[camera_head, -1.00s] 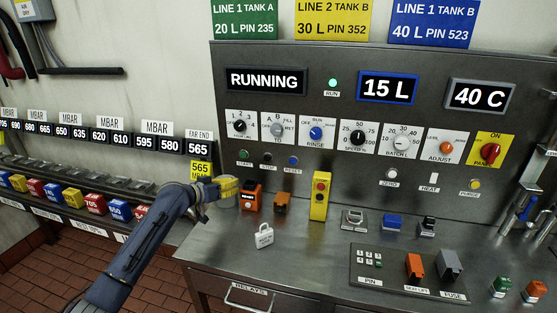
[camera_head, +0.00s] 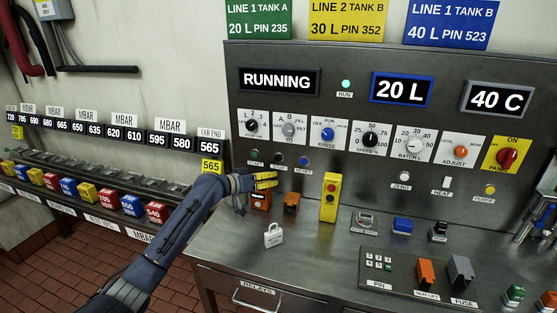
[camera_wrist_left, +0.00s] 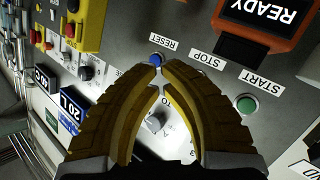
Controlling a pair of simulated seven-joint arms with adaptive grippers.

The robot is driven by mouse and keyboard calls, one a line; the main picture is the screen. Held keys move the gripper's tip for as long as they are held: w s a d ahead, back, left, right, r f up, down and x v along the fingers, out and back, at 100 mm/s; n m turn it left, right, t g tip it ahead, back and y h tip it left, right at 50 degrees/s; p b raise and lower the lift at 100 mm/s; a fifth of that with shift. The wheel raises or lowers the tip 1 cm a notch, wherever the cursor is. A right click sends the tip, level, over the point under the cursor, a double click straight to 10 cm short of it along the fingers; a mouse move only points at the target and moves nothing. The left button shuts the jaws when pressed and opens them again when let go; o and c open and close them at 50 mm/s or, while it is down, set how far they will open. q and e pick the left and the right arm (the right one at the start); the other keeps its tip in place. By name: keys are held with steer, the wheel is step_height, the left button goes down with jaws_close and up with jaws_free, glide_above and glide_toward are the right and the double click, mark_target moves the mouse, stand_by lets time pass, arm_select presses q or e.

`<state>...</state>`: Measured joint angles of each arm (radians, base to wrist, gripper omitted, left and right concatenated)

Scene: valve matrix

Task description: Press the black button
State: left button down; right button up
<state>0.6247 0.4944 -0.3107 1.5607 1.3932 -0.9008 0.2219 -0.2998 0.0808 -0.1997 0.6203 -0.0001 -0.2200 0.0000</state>
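A black button (camera_head: 279,157) labelled STOP sits on the upright grey panel, between a green START button (camera_head: 254,154) and a blue RESET button (camera_head: 304,160). My left gripper (camera_head: 274,180), with yellow fingers, is just below these buttons, in front of the panel. In the left wrist view its fingertips (camera_wrist_left: 162,67) are close together, with a narrow gap behind them, and nothing is held. The tips appear near the blue RESET button (camera_wrist_left: 155,60). The STOP label (camera_wrist_left: 200,57) shows there, but its button is hidden behind a finger. My right gripper is not in view.
An orange device (camera_head: 260,201) and a yellow control box (camera_head: 330,198) stand below the buttons. Knobs, including the rinse knob (camera_head: 328,134), line the panel above. Open counter (camera_head: 318,254) lies in front.

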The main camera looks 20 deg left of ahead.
arm_select(q)
glide_toward(288, 163)
steer(key=shift+s+d+x, duration=0.15)
steer(key=shift+x, duration=1)
steer(key=shift+s+d+x, duration=0.15)
steer(key=shift+d+x, duration=0.05)
steer(key=shift+x, duration=0.95)
steer(key=shift+w+f, duration=0.15)
steer(key=shift+w, duration=0.75)
stand_by(0.9)
steer(key=shift+s, duration=0.9)
steer(key=shift+s+f, duration=0.1)
steer(key=shift+s+a, duration=0.1)
steer(key=shift+s, duration=2.3)
